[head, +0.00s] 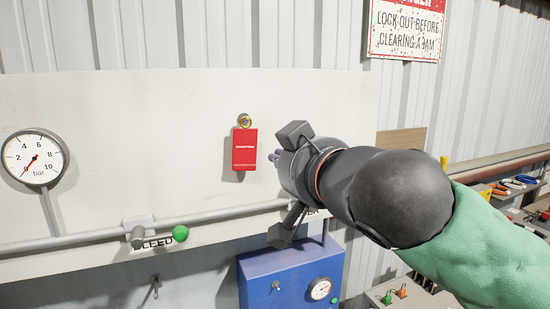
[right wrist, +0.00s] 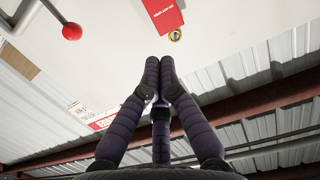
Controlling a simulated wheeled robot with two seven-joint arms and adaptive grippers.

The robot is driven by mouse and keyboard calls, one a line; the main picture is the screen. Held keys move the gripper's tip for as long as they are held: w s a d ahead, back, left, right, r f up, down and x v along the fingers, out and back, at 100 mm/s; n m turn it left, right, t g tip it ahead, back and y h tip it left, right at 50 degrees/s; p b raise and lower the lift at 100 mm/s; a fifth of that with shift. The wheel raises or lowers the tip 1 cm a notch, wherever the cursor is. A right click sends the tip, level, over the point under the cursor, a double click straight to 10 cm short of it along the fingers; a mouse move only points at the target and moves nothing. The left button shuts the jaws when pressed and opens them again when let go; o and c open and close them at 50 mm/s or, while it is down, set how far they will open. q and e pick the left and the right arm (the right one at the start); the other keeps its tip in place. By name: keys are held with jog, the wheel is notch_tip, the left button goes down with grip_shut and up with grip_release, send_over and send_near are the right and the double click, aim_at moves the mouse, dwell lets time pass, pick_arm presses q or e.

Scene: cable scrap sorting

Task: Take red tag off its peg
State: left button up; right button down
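The red tag (head: 244,150) is a flat upright rectangle with small white lettering. It hangs against the white board from a peg with a brass-coloured ring (head: 244,121) at its top. My right gripper (head: 274,157) is just right of the tag in the head view, pointing towards the board. In the right wrist view the tag (right wrist: 163,14) is at the top edge, partly cut off, with the ring (right wrist: 175,35) below it. The purple fingers (right wrist: 159,62) come together there, empty and apart from the tag. My left gripper is not in view.
A pressure gauge (head: 34,157) is at the left of the board. A pipe (head: 80,239) with a green knob (head: 180,233) runs below the tag. A blue box (head: 282,279) stands lower. A red knob (right wrist: 72,31) shows in the right wrist view.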

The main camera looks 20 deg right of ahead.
jog(key=shift+c, duration=2)
grip_release()
jog(key=shift+s, duration=0.1)
